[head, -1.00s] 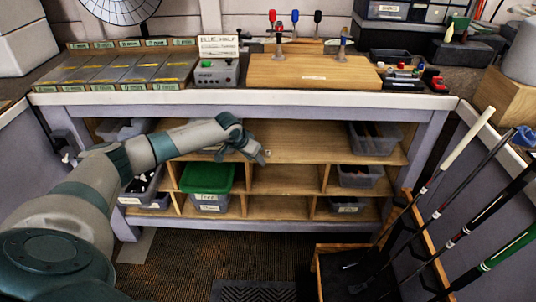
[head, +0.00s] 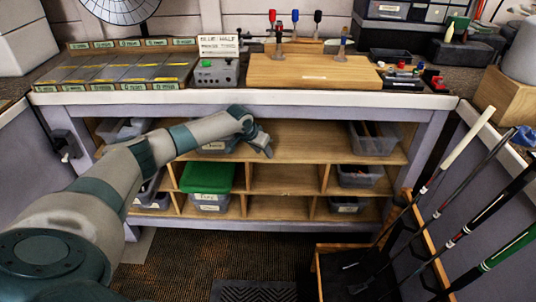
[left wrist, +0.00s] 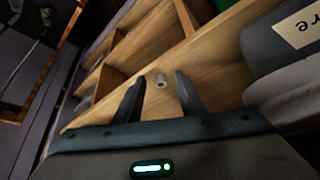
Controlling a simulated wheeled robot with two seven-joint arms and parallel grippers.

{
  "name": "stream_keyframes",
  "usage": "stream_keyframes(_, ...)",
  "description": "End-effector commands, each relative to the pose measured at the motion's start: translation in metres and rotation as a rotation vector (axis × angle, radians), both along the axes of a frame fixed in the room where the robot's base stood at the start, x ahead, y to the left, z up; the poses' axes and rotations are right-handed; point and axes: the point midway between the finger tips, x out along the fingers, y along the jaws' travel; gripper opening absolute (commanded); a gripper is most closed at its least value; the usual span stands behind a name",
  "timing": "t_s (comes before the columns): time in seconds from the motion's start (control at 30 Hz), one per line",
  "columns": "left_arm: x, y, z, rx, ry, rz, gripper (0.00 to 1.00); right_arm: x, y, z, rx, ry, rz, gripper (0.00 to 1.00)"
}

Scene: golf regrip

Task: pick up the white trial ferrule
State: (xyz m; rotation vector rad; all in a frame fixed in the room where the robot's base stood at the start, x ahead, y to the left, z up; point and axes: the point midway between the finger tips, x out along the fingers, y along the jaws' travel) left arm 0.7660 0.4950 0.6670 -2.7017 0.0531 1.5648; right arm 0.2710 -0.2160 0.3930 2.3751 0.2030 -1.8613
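A small whitish cylinder, which looks like the trial ferrule (left wrist: 161,81), lies on the wooden shelf in the left wrist view. It appears between and beyond my fingertips, and I see no contact. My left gripper (left wrist: 158,84) is open and empty, its two dark fingers apart. In the head view my left gripper (head: 266,149) is over the upper shelf (head: 320,140) under the bench. The ferrule cannot be made out in the head view, where the gripper covers that spot. My right gripper is in no view.
A bin (head: 215,144) stands on the upper shelf just left of my gripper, and a clear bin (head: 375,140) stands at the right. A green-lidded bin (head: 206,178) is below. The workbench top (head: 180,98) overhangs the shelf. The shelf between gripper and right bin is clear.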

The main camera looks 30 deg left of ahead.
Motion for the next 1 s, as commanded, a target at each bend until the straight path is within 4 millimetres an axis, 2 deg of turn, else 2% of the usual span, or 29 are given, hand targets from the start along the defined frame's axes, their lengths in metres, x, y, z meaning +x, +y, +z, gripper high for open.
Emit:
stream_keyframes(0.17,0.019,-0.001,-0.001,0.000,0.000,0.000,0.36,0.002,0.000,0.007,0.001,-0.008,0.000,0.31)
stream_keyframes(0.33,0.022,0.000,-0.010,0.000,0.001,0.002,0.36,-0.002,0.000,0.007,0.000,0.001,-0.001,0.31)
stream_keyframes(0.83,0.022,0.000,-0.011,0.001,0.001,0.000,0.36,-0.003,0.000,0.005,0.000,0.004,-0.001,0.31)
stream_keyframes(0.9,0.022,0.000,-0.011,0.001,0.001,0.000,0.20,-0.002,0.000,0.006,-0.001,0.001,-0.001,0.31)
stream_keyframes(1.0,0.022,0.000,-0.011,0.001,0.001,0.000,0.00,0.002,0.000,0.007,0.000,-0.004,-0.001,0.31)
